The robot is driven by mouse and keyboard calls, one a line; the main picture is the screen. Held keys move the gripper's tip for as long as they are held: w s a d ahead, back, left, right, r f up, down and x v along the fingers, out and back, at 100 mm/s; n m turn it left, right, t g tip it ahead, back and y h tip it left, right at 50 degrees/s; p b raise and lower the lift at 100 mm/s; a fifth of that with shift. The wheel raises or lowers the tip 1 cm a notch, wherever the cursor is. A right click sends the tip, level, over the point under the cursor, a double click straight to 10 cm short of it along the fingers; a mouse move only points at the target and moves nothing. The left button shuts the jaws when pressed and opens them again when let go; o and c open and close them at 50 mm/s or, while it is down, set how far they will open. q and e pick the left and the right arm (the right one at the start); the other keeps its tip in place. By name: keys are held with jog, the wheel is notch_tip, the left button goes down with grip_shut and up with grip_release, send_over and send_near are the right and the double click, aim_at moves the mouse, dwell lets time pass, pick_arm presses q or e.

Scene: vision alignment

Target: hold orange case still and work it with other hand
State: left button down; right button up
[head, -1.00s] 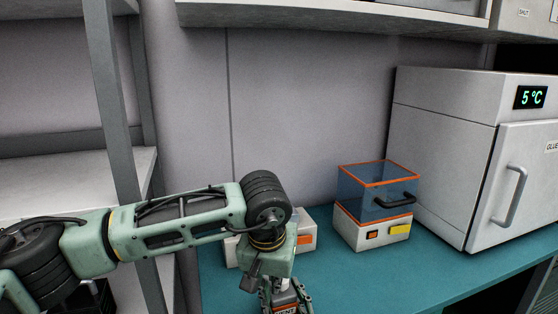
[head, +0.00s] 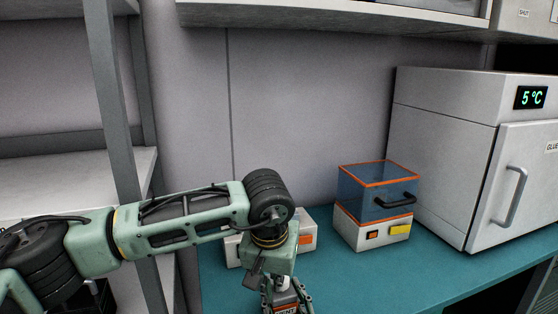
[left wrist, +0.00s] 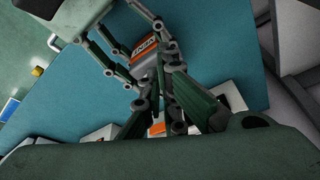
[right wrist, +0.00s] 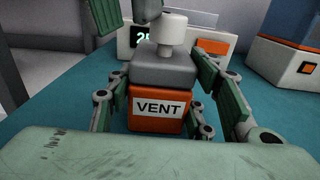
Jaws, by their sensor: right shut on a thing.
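The orange case (right wrist: 158,108) has a VENT label, a grey upper part and a white cap (right wrist: 172,30) on top. It stands upright on the teal bench, and it also shows at the bottom of the head view (head: 286,308) and in the left wrist view (left wrist: 150,45). My right gripper (right wrist: 165,100) is shut on the case, with fingers on both sides. My left gripper (left wrist: 163,95) is above the case, close to the white cap; part of a green finger shows over it in the right wrist view. Whether its fingers touch the cap is hidden.
A white device with an orange patch (head: 307,240) stands behind my left gripper. A blue see-through box with orange edges on a white base (head: 374,232) is right of it. A large white cabinet reading 5 °C (head: 440,150) stands at the right. Bare teal bench (head: 400,272) lies in front.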

pick_arm(q)
jog(key=shift+s+d+f, duration=0.1)
jog(key=shift+d, duration=0.15)
jog(key=shift+s+d+f, duration=0.1)
jog(key=shift+s+d, duration=0.1)
jog(key=shift+d, duration=0.75)
jog(key=shift+s+f, duration=0.1)
jog(key=shift+s, duration=0.1)
jog(key=shift+s+d, duration=0.1)
jog(key=shift+s, duration=0.15)
notch_tip(320, 180, up, 6)
send_over(287, 289)
jog(key=s, duration=0.3)
jog(key=shift+s+r, duration=0.15)
jog(key=shift+r, duration=0.05)
jog(key=shift+a, duration=0.2)
